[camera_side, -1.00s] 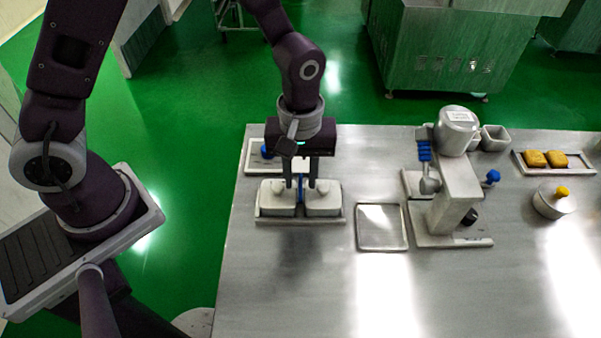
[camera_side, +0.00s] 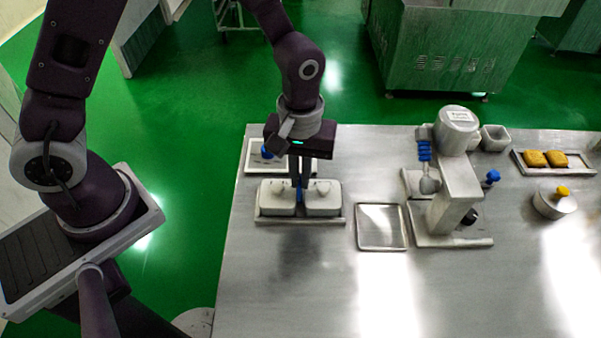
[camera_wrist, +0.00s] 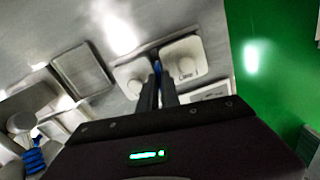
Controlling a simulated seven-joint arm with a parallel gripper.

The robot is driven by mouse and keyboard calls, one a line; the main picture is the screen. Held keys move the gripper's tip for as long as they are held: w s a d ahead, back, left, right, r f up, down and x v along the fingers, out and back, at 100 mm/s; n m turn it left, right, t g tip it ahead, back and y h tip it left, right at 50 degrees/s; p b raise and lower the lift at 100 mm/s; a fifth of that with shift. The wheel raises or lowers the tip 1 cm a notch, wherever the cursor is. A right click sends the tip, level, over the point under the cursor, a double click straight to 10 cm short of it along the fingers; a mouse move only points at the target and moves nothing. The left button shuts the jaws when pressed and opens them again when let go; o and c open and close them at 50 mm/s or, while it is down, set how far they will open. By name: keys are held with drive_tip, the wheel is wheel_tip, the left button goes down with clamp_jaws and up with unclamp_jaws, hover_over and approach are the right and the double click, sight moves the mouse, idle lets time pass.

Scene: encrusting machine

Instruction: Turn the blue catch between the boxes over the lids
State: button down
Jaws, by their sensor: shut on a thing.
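Two pale lidded boxes stand side by side on a tray (camera_side: 300,221) at the left of the table: a left box (camera_side: 276,201) and a right box (camera_side: 324,203), each with a knob on its lid. The blue catch (camera_side: 299,196) is between them, and also shows in the wrist view (camera_wrist: 185,67). My gripper (camera_side: 299,184) points down between the two lids, its fingers close together and shut on the catch. The fingers hide part of the catch, so its exact angle is hard to tell.
An empty shallow tray (camera_side: 381,227) lies right of the boxes. Beyond it stands the machine (camera_side: 452,185) with blue parts. A tray with a blue-knobbed item (camera_side: 266,153) sits behind the boxes. Yellow pieces (camera_side: 545,158) lie far right. The front of the table is clear.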

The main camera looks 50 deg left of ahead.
drive_tip(key=m, duration=0.4)
drive_tip(key=shift+w, duration=0.1)
drive_tip(key=m, duration=0.8)
drive_tip(key=shift+m, duration=2.1)
drive_tip(key=c, duration=1.6)
unclamp_jaws()
drive_tip(key=shift+o, duration=0.2)
drive_tip(key=shift+r, duration=0.15)
